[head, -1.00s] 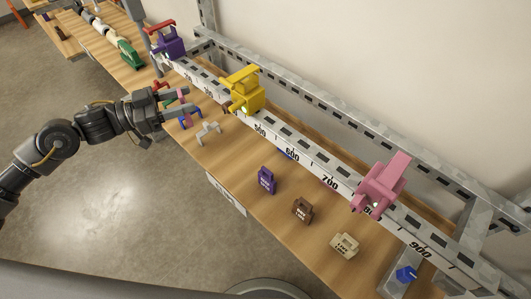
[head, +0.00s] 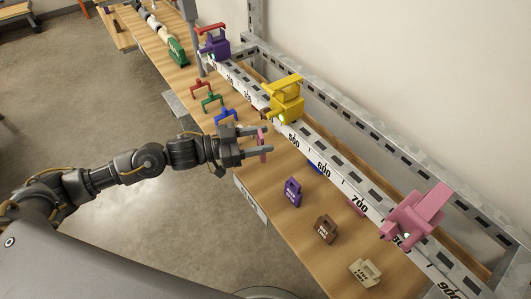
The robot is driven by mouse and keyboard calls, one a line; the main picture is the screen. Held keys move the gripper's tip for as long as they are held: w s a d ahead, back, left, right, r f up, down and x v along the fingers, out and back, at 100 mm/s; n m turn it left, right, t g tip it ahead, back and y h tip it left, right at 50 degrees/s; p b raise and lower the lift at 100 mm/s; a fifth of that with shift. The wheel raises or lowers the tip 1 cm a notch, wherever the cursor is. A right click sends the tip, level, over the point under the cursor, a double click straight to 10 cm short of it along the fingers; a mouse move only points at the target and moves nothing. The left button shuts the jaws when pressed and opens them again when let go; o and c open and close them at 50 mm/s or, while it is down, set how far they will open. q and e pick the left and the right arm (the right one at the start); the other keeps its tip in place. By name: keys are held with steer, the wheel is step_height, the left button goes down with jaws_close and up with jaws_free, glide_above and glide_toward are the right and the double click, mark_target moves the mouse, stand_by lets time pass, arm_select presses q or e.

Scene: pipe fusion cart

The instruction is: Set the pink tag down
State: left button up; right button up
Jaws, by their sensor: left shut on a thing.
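My left gripper (head: 268,141) reaches in from the left over the wooden bench. It is shut on the pink tag (head: 262,146), a small upright pink piece that shows between and below its fingers. The fingers hide part of the tag. I cannot tell whether the tag touches the bench top. My right gripper is not in view.
A purple tag (head: 292,192), a brown tag (head: 325,228) and a cream tag (head: 364,271) stand on the bench (head: 270,200). Red (head: 202,85), green (head: 212,101) and blue (head: 226,115) hooks stand farther back. Yellow (head: 285,98) and pink (head: 416,215) clamps sit on the numbered rail (head: 341,181).

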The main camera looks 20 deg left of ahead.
arm_select(q)
steer(key=shift+s+d+f, duration=0.2)
steer(key=shift+d+f, duration=0.5)
steer(key=shift+f, duration=0.15)
step_height(320, 180, down, 2)
steer(key=shift+d+f, duration=0.15)
steer(key=shift+f, duration=0.55)
steer(key=shift+f, duration=0.1)
steer(key=o, duration=0.9)
steer(key=shift+o, duration=0.2)
